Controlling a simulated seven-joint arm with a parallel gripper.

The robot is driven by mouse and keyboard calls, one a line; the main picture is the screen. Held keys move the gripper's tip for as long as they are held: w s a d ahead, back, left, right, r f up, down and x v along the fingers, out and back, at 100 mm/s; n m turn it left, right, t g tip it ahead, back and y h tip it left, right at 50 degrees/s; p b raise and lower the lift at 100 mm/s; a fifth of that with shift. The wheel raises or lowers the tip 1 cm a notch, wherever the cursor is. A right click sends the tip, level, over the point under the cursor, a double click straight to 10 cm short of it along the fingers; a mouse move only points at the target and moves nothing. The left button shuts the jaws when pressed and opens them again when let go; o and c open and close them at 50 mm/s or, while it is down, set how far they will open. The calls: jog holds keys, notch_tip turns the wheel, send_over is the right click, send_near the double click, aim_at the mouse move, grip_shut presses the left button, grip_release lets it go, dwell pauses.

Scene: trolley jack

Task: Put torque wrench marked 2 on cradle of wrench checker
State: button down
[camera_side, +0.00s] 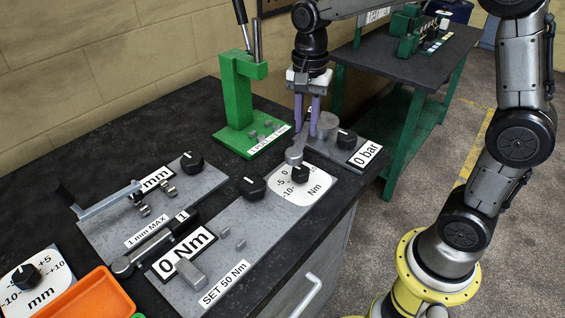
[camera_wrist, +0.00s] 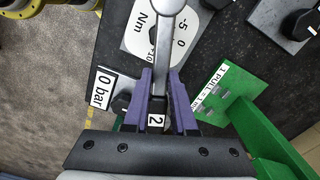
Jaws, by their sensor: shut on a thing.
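My gripper (camera_side: 306,130) has purple fingers and is shut on the torque wrench marked 2 (camera_wrist: 156,121). In the wrist view the label 2 shows between my fingers (camera_wrist: 161,76), and the silver shaft runs away from them to a round head. In the side view the wrench head (camera_side: 295,154) hangs over the Nm dial (camera_side: 312,181), while the handle is mostly hidden by my fingers. The wrench checker (camera_side: 215,265) is a grey plate with a 0 Nm display, a SET 50 Nm label, a larger block (camera_side: 190,271) and small upright posts (camera_side: 232,238), apart from the wrench.
The torque wrench marked 1 (camera_side: 135,258) lies left of the checker. A green press (camera_side: 238,95) stands behind, left of my gripper. The 0 bar plate (camera_side: 345,142) is close on the right. An orange tray (camera_side: 95,296) is at the front left.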

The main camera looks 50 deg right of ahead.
jog(key=w+f+n, duration=0.5)
jog(key=w+n, duration=0.5)
jog(key=s+r+m, duration=0.3)
jog(key=s+m, duration=0.4)
jog(key=s+r+m, duration=0.3)
jog(key=s+m, duration=0.4)
jog(key=shift+r, duration=0.15)
jog(key=w+f, duration=0.3)
jog(key=w, duration=0.1)
jog(key=w+f, duration=0.3)
jog(key=w, duration=0.2)
jog(key=w+f, duration=0.3)
jog(key=w, duration=0.1)
jog(key=shift+w+d+f, duration=0.1)
jog(key=shift+w+d, duration=0.05)
jog(key=shift+d, duration=0.05)
jog(key=shift+w+f, duration=0.2)
jog(key=shift+f, duration=0.05)
jog(key=shift+w+f, duration=0.15)
jog(key=shift+f, duration=1.3)
